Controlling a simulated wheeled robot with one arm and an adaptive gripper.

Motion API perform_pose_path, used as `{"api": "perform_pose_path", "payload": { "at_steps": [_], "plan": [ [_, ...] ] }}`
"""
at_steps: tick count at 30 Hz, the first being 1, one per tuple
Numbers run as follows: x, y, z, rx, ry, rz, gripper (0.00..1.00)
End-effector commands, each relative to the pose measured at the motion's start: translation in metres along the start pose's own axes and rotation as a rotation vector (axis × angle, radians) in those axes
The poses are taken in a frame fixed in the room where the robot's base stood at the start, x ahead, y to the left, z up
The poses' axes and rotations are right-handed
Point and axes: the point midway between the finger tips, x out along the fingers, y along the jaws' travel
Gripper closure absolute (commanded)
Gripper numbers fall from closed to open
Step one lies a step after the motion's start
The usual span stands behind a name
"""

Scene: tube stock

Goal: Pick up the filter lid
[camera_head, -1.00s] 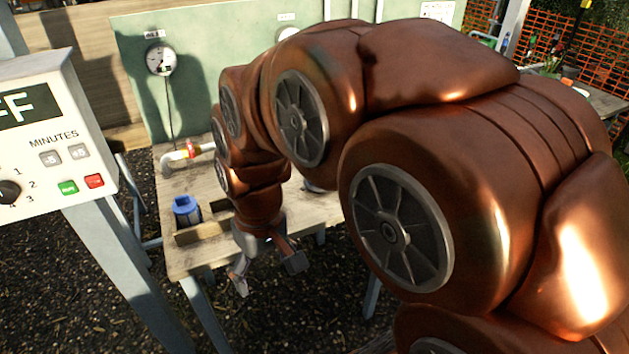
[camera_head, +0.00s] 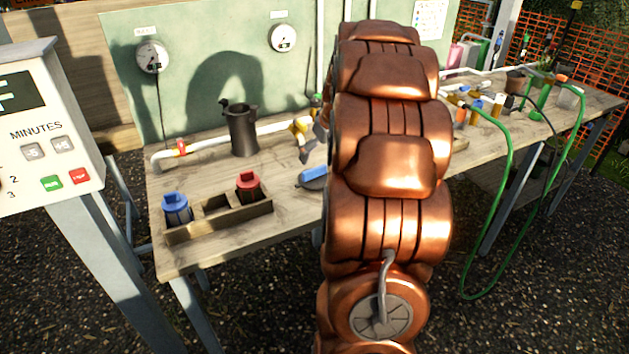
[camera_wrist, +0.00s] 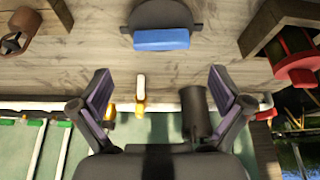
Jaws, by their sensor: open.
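The filter lid, a dark round disc with a blue bar handle (camera_head: 314,176), lies on the bench in the head view, right of the wooden holder and partly hidden by my arm. In the wrist view its blue handle (camera_wrist: 162,39) is at the top centre, with the dark disc showing behind it. My gripper (camera_wrist: 162,92) is open and empty in the wrist view, its two fingers wide apart. The lid appears above the gap between the fingertips, apart from them. In the head view my gripper is mostly hidden behind my arm.
A dark cylindrical housing (camera_head: 243,130) stands on the bench before a white pipe with a yellow valve (camera_head: 298,128). A wooden holder (camera_head: 245,214) has a blue cartridge (camera_head: 176,207) and a red cartridge (camera_head: 249,185). Green hoses (camera_head: 508,150) hang at the right.

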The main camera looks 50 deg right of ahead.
Motion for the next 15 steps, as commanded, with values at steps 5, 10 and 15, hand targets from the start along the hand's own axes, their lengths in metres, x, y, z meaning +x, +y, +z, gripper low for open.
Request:
{"api": "perform_pose_path", "payload": {
  "at_steps": [5, 10, 15],
  "plan": [
    [0.016, 0.001, 0.000, 0.001, -0.002, -0.002, 0.00],
    [0.028, 0.000, 0.001, 0.000, -0.004, -0.001, 0.00],
    [0.042, -0.001, 0.000, 0.001, -0.003, -0.001, 0.00]
  ]
}}
